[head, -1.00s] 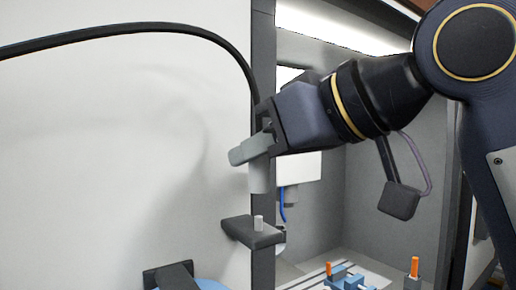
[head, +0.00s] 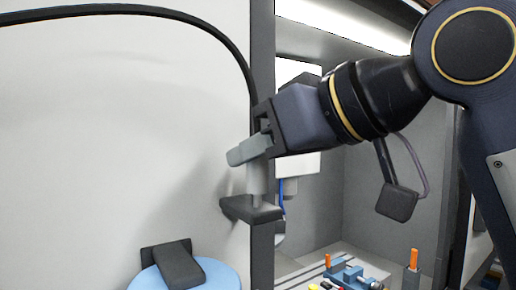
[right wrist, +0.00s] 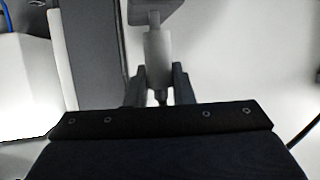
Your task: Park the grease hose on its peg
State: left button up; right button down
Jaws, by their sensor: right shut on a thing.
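The black grease hose (head: 150,9) arches from the left edge and drops to my right gripper (head: 250,149). In the right wrist view the sleeve (right wrist: 158,48) lies between the fingers (right wrist: 160,82) and reaches the bracket (right wrist: 152,8). I cannot tell how far it sits over the peg. My left gripper is out of view.
Below left, a dark block (head: 178,264) sticks out of the wall over a blue round thing (head: 220,277). A grey upright post (head: 262,60) borders the booth opening. Inside the booth are blue fixtures (head: 347,276) and orange pins (head: 413,259). The white wall is otherwise clear.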

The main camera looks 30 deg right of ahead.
jog(key=shift+f, duration=0.15)
jog(key=shift+f+b, duration=0.6)
jog(key=shift+f, duration=0.05)
dwell(0.4)
jog(key=c, duration=1.2)
grip_release()
jog(key=shift+o, duration=0.2)
jog(key=p+v, duration=0.1)
jog(key=v, duration=0.6)
jog(key=shift+s+p, duration=0.35)
jog(key=shift+p, duration=0.05)
jog(key=shift+d+r, duration=0.1)
jog(key=shift+r, duration=0.05)
